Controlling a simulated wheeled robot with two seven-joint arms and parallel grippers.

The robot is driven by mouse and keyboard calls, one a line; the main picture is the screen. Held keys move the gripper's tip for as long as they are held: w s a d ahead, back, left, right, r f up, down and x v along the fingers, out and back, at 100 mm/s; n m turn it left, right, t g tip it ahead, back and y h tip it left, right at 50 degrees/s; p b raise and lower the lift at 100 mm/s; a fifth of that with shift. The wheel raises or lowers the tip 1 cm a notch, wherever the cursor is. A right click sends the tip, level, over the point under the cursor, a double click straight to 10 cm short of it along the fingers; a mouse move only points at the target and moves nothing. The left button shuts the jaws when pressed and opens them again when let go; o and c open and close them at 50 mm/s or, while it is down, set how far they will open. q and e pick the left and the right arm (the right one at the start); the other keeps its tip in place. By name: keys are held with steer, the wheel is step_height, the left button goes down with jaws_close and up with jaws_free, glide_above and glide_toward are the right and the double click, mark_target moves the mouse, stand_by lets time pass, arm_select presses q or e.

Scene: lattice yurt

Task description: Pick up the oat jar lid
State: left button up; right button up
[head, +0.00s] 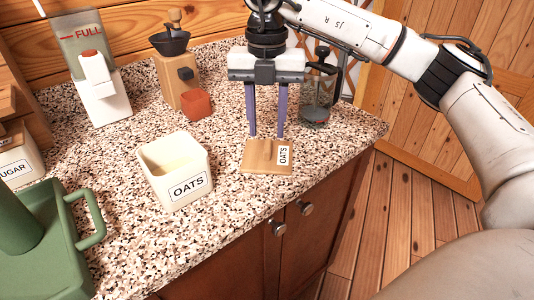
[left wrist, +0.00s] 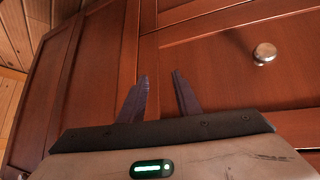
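The oat jar lid (head: 258,158) is a flat square of light wood with a white OATS label, lying on the speckled counter. The white oat jar (head: 178,177) stands open to its left, with its own OATS label. My right gripper (head: 267,137) points down at the lid's far edge, its two purple fingers apart with nothing seen between them. I cannot tell whether the fingertips touch the lid. My left gripper (left wrist: 160,98) is open and empty in the left wrist view, facing the wooden cabinet doors.
The speckled counter (head: 240,215) has free room in front of the jar and lid. A green container (head: 50,240) stands at front left. Metal knobs (head: 279,228) stick out below the edge.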

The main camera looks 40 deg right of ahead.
mark_target(268, 144)
steer(key=f, duration=0.4)
steer(key=shift+d+f, duration=0.2)
steer(key=shift+f, duration=0.2)
jaws_close()
